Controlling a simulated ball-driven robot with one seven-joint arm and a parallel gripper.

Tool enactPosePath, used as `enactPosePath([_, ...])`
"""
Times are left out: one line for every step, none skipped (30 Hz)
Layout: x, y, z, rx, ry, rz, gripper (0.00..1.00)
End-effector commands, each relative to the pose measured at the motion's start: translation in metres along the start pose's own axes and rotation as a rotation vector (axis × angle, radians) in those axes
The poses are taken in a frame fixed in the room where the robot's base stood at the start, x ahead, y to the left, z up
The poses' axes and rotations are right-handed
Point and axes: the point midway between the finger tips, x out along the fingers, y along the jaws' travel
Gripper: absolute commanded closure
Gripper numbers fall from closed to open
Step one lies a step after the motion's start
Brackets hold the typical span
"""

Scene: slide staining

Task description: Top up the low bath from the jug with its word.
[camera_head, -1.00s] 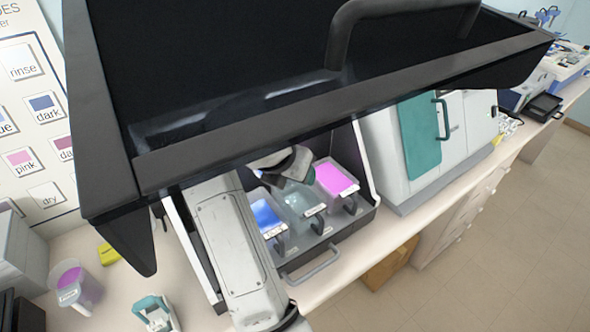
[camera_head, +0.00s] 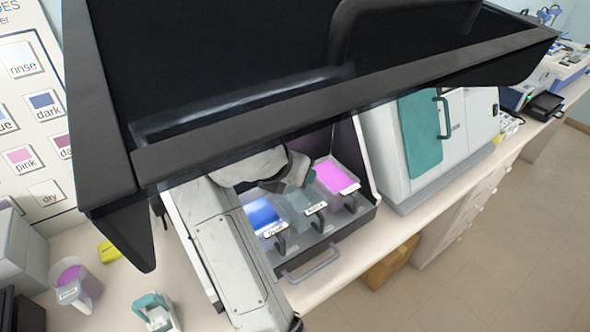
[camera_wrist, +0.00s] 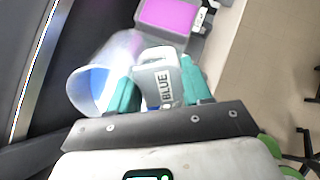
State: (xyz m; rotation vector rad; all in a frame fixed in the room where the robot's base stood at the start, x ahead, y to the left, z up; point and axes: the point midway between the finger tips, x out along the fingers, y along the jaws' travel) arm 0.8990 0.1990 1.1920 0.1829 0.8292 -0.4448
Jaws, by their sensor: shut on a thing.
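My gripper (camera_wrist: 158,88) is shut on a translucent jug (camera_wrist: 104,72) by its handle, with teal fingers either side of a label reading BLUE. Blue liquid shows inside the jug's mouth, and the jug looks tilted in the wrist view. In the head view my gripper (camera_head: 296,172) is over the back of the bath row, and the jug cannot be made out there. The row has a blue bath (camera_head: 262,214), a pale middle bath (camera_head: 303,202) and a pink bath (camera_head: 336,177); the pink bath (camera_wrist: 168,15) also shows in the wrist view. Bath labels are too small to read.
A raised dark hood (camera_head: 330,110) hangs over the baths. A jug with pink-purple liquid (camera_head: 76,285), a yellow item (camera_head: 109,252) and a teal-and-white item (camera_head: 156,312) are on the left bench. A white cabinet (camera_head: 465,130) stands to the right.

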Motion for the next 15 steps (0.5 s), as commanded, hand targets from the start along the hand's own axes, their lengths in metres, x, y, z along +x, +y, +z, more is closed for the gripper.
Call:
enactPosePath([-0.0005,0.0002,0.0006,0.001,-0.004,0.001,1.0])
enactPosePath([-0.0002,0.0001,0.0003,0.001,-0.007,0.0,1.0])
enactPosePath([0.0003,-0.0001,-0.0003,0.001,-0.014,0.0,1.0])
enactPosePath([0.0008,-0.0002,-0.0009,0.001,-0.022,-0.001,1.0])
enactPosePath([0.0014,-0.0003,-0.0016,0.001,-0.032,-0.002,1.0])
enactPosePath([0.0023,-0.0004,-0.0026,0.001,-0.048,-0.002,1.0])
enactPosePath([0.0028,-0.0006,-0.0031,0.002,-0.061,-0.003,1.0])
enactPosePath([0.0029,-0.0007,-0.0035,0.002,-0.074,-0.004,1.0])
enactPosePath([0.0028,-0.0003,-0.004,0.002,-0.089,-0.002,1.0])
enactPosePath([0.0027,-0.0001,-0.0041,0.003,-0.098,-0.001,1.0])
enactPosePath([0.0026,0.0,-0.0042,0.003,-0.104,-0.001,1.0])
enactPosePath([0.0023,0.0,-0.0039,0.004,-0.108,0.0,1.0])
enactPosePath([0.002,0.0001,-0.0037,0.005,-0.109,0.0,1.0])
enactPosePath([0.0019,0.0002,-0.0036,0.005,-0.108,0.0,1.0])
enactPosePath([0.0018,0.0002,-0.0035,0.005,-0.108,0.0,1.0])
